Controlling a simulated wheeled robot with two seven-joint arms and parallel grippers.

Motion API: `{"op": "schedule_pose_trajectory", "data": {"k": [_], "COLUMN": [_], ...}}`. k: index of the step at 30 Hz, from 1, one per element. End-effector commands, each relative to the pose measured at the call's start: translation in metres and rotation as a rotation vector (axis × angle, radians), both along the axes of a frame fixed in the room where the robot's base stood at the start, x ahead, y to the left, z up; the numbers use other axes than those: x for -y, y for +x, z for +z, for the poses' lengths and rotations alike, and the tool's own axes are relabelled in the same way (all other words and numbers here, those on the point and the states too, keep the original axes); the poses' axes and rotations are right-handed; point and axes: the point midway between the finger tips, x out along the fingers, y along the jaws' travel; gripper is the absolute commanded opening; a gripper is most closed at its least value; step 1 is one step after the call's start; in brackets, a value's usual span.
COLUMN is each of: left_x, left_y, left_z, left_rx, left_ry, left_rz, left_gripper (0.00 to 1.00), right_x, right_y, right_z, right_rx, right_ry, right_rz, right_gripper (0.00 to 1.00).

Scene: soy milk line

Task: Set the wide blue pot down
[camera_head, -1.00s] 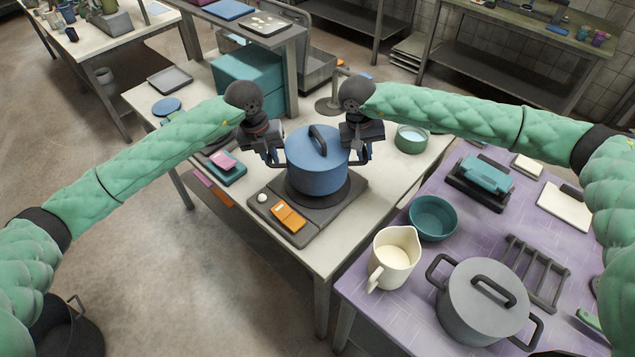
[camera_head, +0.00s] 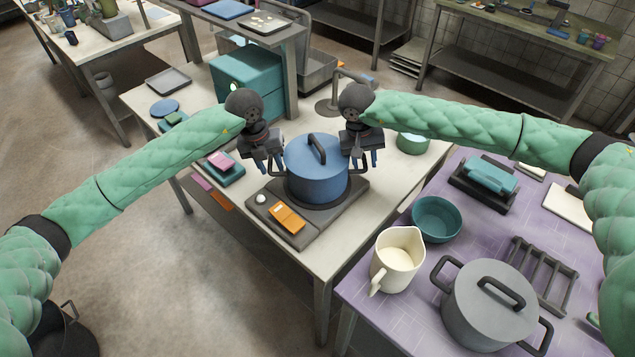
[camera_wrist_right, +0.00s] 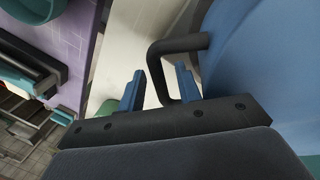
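The wide blue pot (camera_head: 316,178) with its blue lid and dark top handle sits upright on the round black plate of the hot plate (camera_head: 335,206). My left gripper (camera_head: 263,168) is at the pot's left side handle, its blue fingers apart. My right gripper (camera_head: 365,162) is at the pot's right side handle. In the right wrist view its two fingers (camera_wrist_right: 160,88) are spread, with the dark side handle (camera_wrist_right: 160,62) between them and gaps showing. The blue pot wall (camera_wrist_right: 255,60) fills the upper right there. The far side of the pot is hidden.
The hot plate has an orange panel (camera_head: 287,217) and a white knob. A teal box (camera_head: 248,82) stands behind left; a green container (camera_head: 412,142) is close right. The purple table holds a teal bowl (camera_head: 437,219), cream jug (camera_head: 397,262) and grey pot (camera_head: 488,305).

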Motion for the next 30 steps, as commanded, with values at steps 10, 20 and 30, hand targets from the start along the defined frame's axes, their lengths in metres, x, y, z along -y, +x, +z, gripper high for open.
{"op": "schedule_pose_trajectory", "data": {"k": [10,20,30], "left_x": [-0.001,-0.012,-0.022], "left_y": [0.000,0.001,0.001], "left_z": [0.005,0.059,0.108], "left_rx": [0.001,0.004,0.001], "left_ry": [0.000,0.000,0.000], "left_rz": [0.000,0.000,-0.001], "left_gripper": [0.34,0.34,0.34], "right_x": [0.000,0.000,0.000], "right_y": [0.000,0.000,0.000], "right_z": [0.000,0.000,0.000], "right_rx": [0.000,0.000,0.000], "right_ry": [0.000,0.000,0.000], "right_rz": [0.000,0.000,0.000], "right_gripper": [0.34,0.34,0.34]}}
